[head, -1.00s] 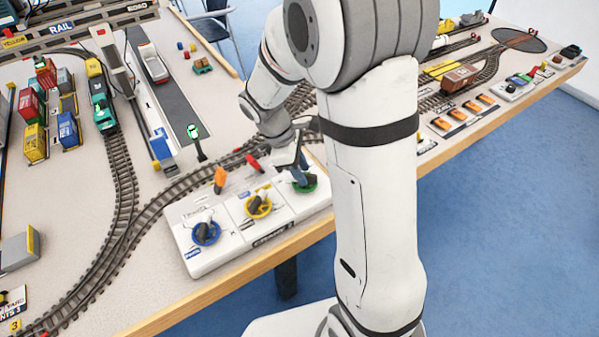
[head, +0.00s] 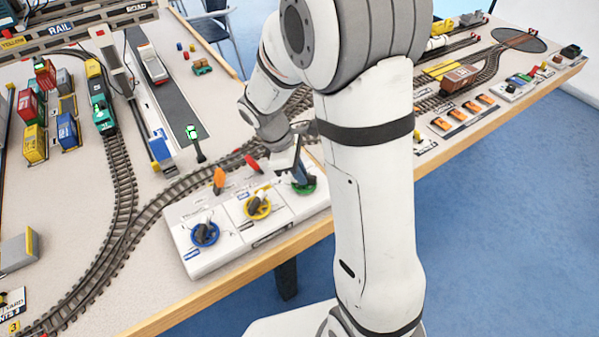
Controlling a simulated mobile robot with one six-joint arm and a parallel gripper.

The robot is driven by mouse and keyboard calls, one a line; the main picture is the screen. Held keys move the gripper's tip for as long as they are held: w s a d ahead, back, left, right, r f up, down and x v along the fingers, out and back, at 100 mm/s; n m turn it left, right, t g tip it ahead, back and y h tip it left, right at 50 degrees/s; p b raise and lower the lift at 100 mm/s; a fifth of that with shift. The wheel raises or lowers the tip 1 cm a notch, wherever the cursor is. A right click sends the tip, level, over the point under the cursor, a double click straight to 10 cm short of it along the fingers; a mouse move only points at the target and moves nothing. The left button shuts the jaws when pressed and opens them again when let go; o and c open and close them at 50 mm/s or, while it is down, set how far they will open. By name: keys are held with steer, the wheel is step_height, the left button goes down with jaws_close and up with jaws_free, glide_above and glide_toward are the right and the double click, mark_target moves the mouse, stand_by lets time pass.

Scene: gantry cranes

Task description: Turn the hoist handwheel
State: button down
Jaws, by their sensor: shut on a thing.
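A white control box near the table's front edge carries three small handwheels: a blue one (head: 205,234), a yellow one (head: 258,206) and a green one (head: 304,186). The box's labels are too small to read, so I cannot tell from them which wheel is the hoist. My gripper (head: 301,178) points down at the green handwheel, at the box's right end, and is shut on it. The fingers hide the wheel's middle and handle; only part of its green rim shows. The blue and yellow wheels have dark handles and stand free of my gripper.
Stacked containers (head: 32,140) and a green train (head: 101,105) are at the left.

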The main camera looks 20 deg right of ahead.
steer(key=shift+s+d+m+g, duration=0.2)
steer(key=shift+m+g, duration=0.1)
steer(key=shift+m, duration=0.2)
steer(key=shift+d+m+g+y+p, duration=0.1)
steer(key=shift+m+g+y+p, duration=0.2)
steer(key=shift+m+p, duration=0.6)
steer(key=m+y+p, duration=0.1)
steer(key=m, duration=0.2)
steer(key=m+g+y, duration=0.1)
steer(key=m, duration=0.2)
steer(key=shift+w+d+f+m+g+p, duration=0.1)
steer(key=shift+w+m+g+p, duration=0.05)
steer(key=shift+m+g+p, duration=0.2)
steer(key=c, duration=1.5)
jaws_free()
steer(key=shift+w, duration=0.1)
steer(key=shift+v, duration=3.95)
